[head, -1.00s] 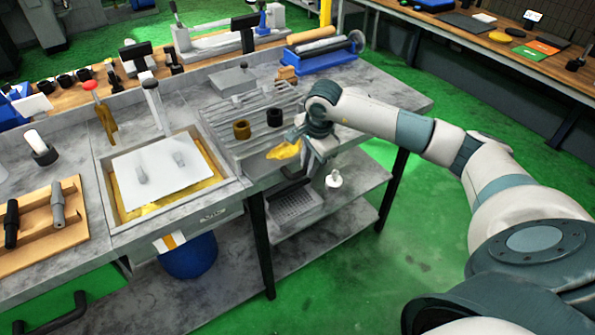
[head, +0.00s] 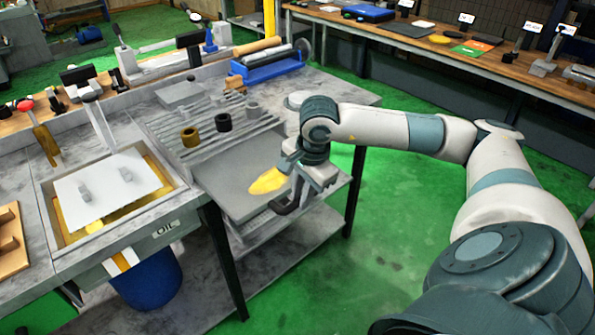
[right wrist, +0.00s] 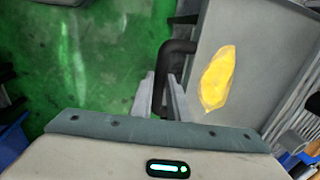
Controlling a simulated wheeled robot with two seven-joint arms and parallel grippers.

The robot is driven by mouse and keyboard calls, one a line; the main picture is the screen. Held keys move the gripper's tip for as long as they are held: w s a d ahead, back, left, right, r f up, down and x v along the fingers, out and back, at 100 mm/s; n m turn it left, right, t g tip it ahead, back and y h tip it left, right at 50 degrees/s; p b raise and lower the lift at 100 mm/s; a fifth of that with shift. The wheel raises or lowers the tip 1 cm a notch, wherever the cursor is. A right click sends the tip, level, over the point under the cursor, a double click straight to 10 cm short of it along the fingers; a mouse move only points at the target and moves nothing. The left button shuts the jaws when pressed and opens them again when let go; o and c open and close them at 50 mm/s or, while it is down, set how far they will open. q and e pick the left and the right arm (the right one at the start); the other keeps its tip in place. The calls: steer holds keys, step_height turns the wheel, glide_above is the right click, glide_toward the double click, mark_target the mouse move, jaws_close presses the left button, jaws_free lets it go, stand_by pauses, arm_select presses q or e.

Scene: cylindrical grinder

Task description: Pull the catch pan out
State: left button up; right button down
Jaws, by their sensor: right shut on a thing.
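The catch pan (head: 225,190) is a flat grey tray sticking out from under the slatted rack at the bench front. A yellow patch (head: 268,181) lies on it near its outer end. My right gripper (head: 291,203) is at that outer end, shut on the pan's dark handle (head: 282,209). In the right wrist view the black handle (right wrist: 172,60) runs between the fingers (right wrist: 165,97), with the pan (right wrist: 255,50) and yellow patch (right wrist: 217,78) to the right. The pan's rear is hidden under the rack. My left gripper is not in view.
Several ring-shaped parts, one a brown ring (head: 190,137), stand on the slatted rack (head: 210,112). A lower shelf (head: 285,255) lies below the pan, and a black table leg (head: 225,260) stands in front. The green floor (head: 390,250) to the right is clear.

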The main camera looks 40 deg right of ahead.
steer(key=c, duration=1.7)
jaws_free()
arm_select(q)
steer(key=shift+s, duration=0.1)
arm_select(e)
steer(key=shift+r, duration=0.15)
